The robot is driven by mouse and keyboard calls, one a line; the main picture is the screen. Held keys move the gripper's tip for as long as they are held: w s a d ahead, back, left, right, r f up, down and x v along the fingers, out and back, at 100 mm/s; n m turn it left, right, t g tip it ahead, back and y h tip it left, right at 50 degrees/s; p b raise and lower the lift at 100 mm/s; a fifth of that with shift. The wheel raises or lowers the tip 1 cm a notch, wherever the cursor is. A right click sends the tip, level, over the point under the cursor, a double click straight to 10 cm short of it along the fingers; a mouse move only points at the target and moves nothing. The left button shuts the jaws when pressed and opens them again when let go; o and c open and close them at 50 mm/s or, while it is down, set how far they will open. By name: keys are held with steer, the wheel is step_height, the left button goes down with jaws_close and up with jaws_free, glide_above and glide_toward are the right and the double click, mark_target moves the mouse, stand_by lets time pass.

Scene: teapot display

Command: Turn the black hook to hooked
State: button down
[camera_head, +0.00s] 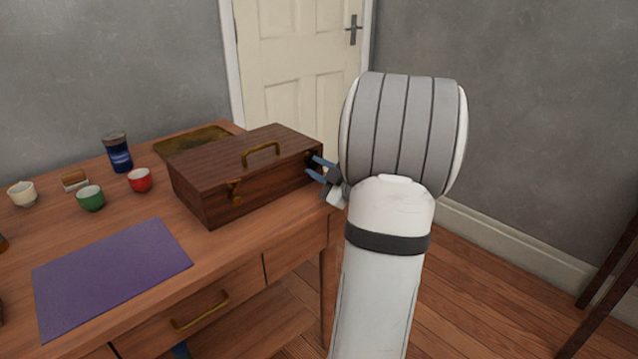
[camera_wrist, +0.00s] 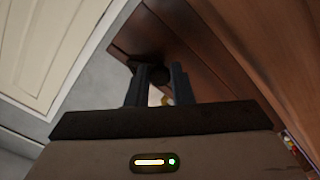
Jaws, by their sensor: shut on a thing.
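A dark brown wooden box (camera_head: 247,170) with a brass handle on its lid stands closed on the table. The black hook (camera_wrist: 160,75) shows in the wrist view as a small dark round piece against the box's wood, between my fingertips. My gripper (camera_head: 315,167) is at the right end of the box's front, with its blue-grey fingers pointing at it. In the wrist view, the two fingers of my gripper (camera_wrist: 158,78) are shut on the black hook. The fingers hide part of the hook, so its exact turn cannot be told.
A purple mat (camera_head: 112,275), a green cup (camera_head: 90,198), a red cup (camera_head: 140,180), a white cup (camera_head: 22,193) and a blue canister (camera_head: 117,155) are on the table (camera_head: 215,250). Behind is a door (camera_head: 290,60).

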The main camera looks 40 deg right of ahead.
steer(key=shift+f+n+b, duration=0.1)
steer(key=shift+n+b, duration=1.5)
steer(key=shift+b, duration=0.15)
steer(key=c, duration=1.3)
jaws_free()
steer(key=s, duration=0.2)
steer(key=s+p, duration=0.1)
steer(key=s, duration=0.5)
steer(key=shift+d+p, duration=0.3)
steer(key=shift+p, duration=0.05)
steer(key=shift+w, duration=0.1)
